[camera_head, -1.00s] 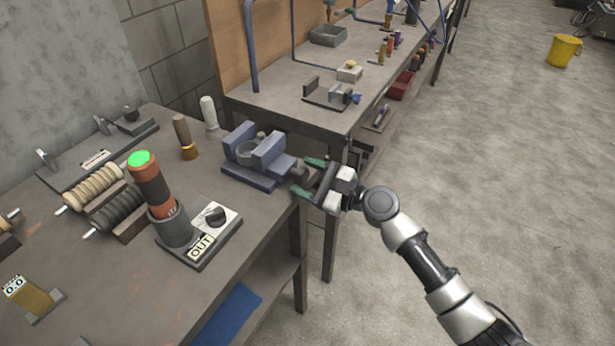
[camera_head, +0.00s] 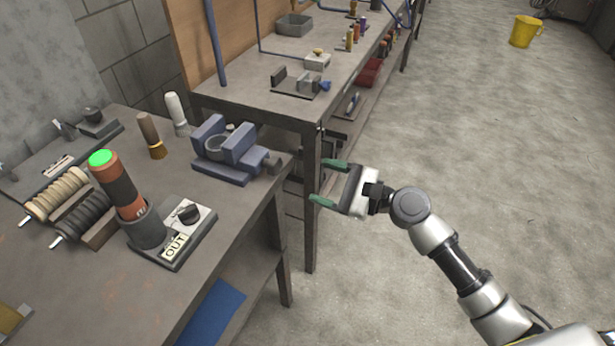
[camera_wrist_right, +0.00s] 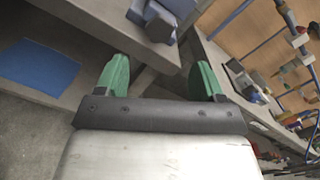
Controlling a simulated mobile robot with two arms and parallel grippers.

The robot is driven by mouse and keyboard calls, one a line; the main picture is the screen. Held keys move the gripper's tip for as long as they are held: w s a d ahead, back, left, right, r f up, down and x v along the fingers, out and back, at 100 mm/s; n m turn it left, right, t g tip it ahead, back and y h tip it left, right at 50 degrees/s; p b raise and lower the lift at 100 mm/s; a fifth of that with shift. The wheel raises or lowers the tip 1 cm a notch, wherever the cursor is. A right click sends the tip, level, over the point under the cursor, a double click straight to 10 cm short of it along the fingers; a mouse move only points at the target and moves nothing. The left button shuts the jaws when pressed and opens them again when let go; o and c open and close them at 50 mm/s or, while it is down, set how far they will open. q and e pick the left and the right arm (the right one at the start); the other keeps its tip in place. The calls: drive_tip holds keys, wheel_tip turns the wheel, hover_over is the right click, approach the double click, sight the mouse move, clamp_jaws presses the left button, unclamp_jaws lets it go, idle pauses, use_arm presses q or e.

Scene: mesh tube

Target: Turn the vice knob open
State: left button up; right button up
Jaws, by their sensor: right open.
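The blue vice (camera_head: 226,148) stands near the right edge of the left workbench in the head view. Its knob (camera_head: 271,163) sticks out from its right end, just over the bench edge. A grey cylinder (camera_head: 216,147) sits between the vice jaws. My right gripper (camera_head: 318,181) is open and empty, with green fingertips, to the right of the knob and apart from it. In the right wrist view the open fingers (camera_wrist_right: 161,77) have nothing between them, and the knob (camera_wrist_right: 160,27) shows up beyond them. My left gripper is not in view.
The left workbench (camera_head: 100,283) also holds a green-topped cylinder (camera_head: 117,183), an OUT switch box (camera_head: 188,222) and two brushes (camera_head: 152,136). A second bench (camera_head: 250,88) stands behind. Open floor (camera_head: 480,140) lies to the right.

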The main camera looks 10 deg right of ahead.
sight(278, 166)
drive_tip(key=shift+s+d, duration=0.2)
drive_tip(key=shift+d, duration=0.05)
drive_tip(key=w+a+n+p, duration=0.1)
drive_tip(key=w+a+n, duration=0.1)
drive_tip(key=n, duration=0.8)
drive_tip(key=w+a+n+p, duration=0.1)
drive_tip(key=w+a+n, duration=0.2)
drive_tip(key=n, duration=0.7)
drive_tip(key=w+a+n+p, duration=0.1)
drive_tip(key=a+n, duration=0.4)
drive_tip(key=n, duration=0.5)
drive_tip(key=shift+w+r, duration=0.15)
drive_tip(key=shift+w, duration=0.5)
